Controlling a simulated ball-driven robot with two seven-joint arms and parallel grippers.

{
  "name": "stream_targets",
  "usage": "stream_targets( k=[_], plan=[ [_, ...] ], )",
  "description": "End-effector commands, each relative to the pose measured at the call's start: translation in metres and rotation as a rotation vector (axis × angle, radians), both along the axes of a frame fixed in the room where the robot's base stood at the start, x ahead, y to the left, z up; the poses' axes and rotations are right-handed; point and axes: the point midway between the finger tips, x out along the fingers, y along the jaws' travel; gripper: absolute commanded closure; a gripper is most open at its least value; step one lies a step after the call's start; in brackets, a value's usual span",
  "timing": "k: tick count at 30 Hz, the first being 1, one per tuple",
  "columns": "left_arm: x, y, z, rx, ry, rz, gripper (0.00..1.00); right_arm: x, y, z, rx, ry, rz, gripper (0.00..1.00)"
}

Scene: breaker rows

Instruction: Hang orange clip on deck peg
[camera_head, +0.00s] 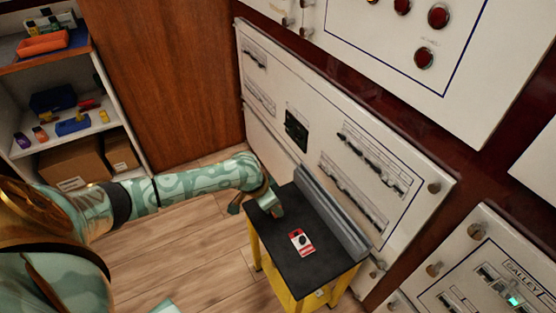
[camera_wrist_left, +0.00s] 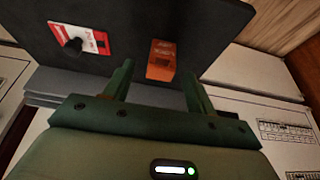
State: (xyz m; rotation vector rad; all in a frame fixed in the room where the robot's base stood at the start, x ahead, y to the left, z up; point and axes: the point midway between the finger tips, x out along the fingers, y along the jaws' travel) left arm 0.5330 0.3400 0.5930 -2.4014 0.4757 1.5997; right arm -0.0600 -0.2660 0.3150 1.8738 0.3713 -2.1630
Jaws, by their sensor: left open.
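An orange clip (camera_wrist_left: 161,60) with small markings lies on the black top of a yellow-legged stand (camera_head: 325,265). A red-and-white card (camera_head: 302,242) with a black peg-like knob (camera_wrist_left: 73,45) is on the same top, apart from the clip. I cannot tell whether that knob is the deck peg.
A grey raised rail (camera_head: 332,213) runs along the stand's far edge, close to the white breaker panel (camera_head: 268,128). A shelf (camera_head: 105,122) with bins and small parts stands at the left. Open wooden floor (camera_head: 185,240) lies left of the stand.

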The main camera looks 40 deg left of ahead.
Motion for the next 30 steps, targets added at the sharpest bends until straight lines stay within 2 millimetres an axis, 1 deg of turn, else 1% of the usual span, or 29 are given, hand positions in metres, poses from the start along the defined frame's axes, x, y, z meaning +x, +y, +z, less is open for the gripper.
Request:
stream_targets(
  k=[1, 3, 6, 15, 17, 18, 20, 21, 22, 23, 30],
  plan=[
    [0.002, -0.001, -0.019, -0.001, 0.009, 0.000, 0.44, -0.003, -0.005, -0.010, -0.007, 0.015, 0.015, 0.49],
    [0.005, -0.002, -0.029, -0.001, 0.009, 0.000, 0.44, 0.000, -0.009, -0.016, -0.015, 0.022, 0.033, 0.49],
    [0.010, -0.004, -0.040, 0.001, 0.007, 0.000, 0.44, 0.004, -0.014, -0.021, -0.023, 0.029, 0.053, 0.49],
    [0.014, -0.004, -0.037, 0.001, 0.001, 0.000, 0.44, 0.007, -0.015, -0.020, -0.026, 0.028, 0.062, 0.49],
    [0.014, -0.004, -0.037, 0.001, 0.001, 0.000, 0.60, 0.007, -0.015, -0.020, -0.025, 0.028, 0.061, 0.49],
    [0.013, -0.004, -0.037, 0.001, 0.001, 0.000, 0.71, 0.007, -0.015, -0.020, -0.025, 0.028, 0.061, 0.49],
    [0.013, -0.004, -0.037, 0.001, 0.001, 0.000, 0.88, 0.007, -0.015, -0.020, -0.025, 0.028, 0.061, 0.49],
    [0.013, -0.004, -0.037, 0.001, 0.001, 0.000, 0.92, 0.007, -0.015, -0.020, -0.025, 0.028, 0.061, 0.49],
    [0.013, -0.004, -0.038, 0.001, 0.001, 0.000, 0.92, 0.007, -0.015, -0.020, -0.025, 0.028, 0.061, 0.49],
    [0.013, -0.004, -0.037, 0.001, 0.001, 0.001, 0.95, 0.007, -0.015, -0.020, -0.025, 0.028, 0.061, 0.49],
    [0.013, -0.004, -0.036, 0.001, 0.001, 0.000, 0.95, 0.008, -0.015, -0.019, -0.025, 0.025, 0.061, 0.49]
  ],
)
